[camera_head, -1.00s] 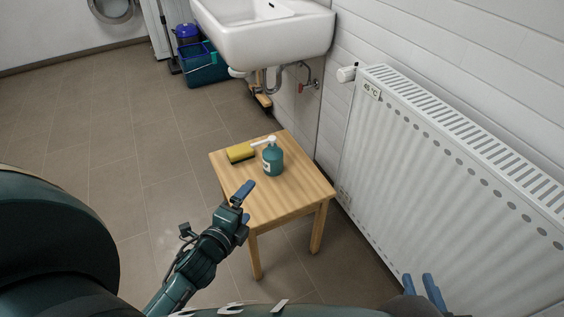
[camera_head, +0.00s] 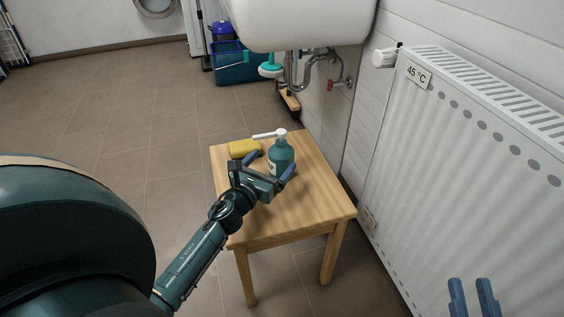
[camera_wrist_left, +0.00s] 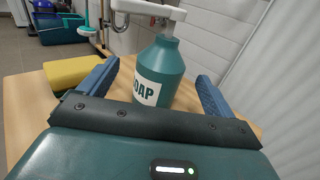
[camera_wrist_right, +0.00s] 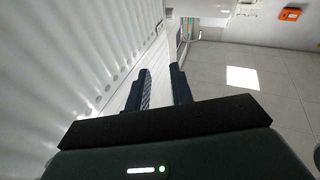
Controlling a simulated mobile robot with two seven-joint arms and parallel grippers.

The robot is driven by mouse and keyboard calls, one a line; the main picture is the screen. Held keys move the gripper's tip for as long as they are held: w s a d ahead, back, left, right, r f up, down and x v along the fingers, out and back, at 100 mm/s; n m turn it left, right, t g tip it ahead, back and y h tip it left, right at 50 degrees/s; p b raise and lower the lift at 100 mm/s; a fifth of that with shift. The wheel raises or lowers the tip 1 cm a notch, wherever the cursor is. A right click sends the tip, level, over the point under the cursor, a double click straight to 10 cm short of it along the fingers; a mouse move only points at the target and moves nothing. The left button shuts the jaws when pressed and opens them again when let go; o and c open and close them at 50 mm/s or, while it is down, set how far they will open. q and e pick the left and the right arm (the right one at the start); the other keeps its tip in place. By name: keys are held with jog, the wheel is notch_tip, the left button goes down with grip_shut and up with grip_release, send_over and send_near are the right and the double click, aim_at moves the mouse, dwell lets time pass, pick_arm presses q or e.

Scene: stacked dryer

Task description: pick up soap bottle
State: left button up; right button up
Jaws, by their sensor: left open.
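The teal soap bottle (camera_head: 281,157) with a white pump stands upright on the wooden stool (camera_head: 300,205). It also shows in the left wrist view (camera_wrist_left: 160,72), its SOAP label facing me, between the two blue fingers. My left gripper (camera_head: 271,165) is open just in front of the bottle, with one finger on each side; a gap shows beside the right finger. Contact at the left finger cannot be told. My right gripper (camera_head: 473,297) is away at the lower right, beside the radiator; its fingers stand apart and empty in the right wrist view (camera_wrist_right: 160,88).
A yellow sponge (camera_head: 244,148) lies on the stool left of the bottle. A white radiator (camera_head: 455,150) stands close on the right. A sink (camera_head: 300,25) hangs behind the stool, with a teal crate (camera_head: 240,72) on the floor beside it. Floor at left is clear.

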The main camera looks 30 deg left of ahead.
aim_at(284, 148)
pick_arm(q)
jog(key=shift+w+a+b, duration=0.15)
jog(key=shift+w+b, duration=0.45)
jog(key=shift+w, duration=2.95)
jog(key=shift+c, duration=0.4)
jog(key=c, duration=1.2)
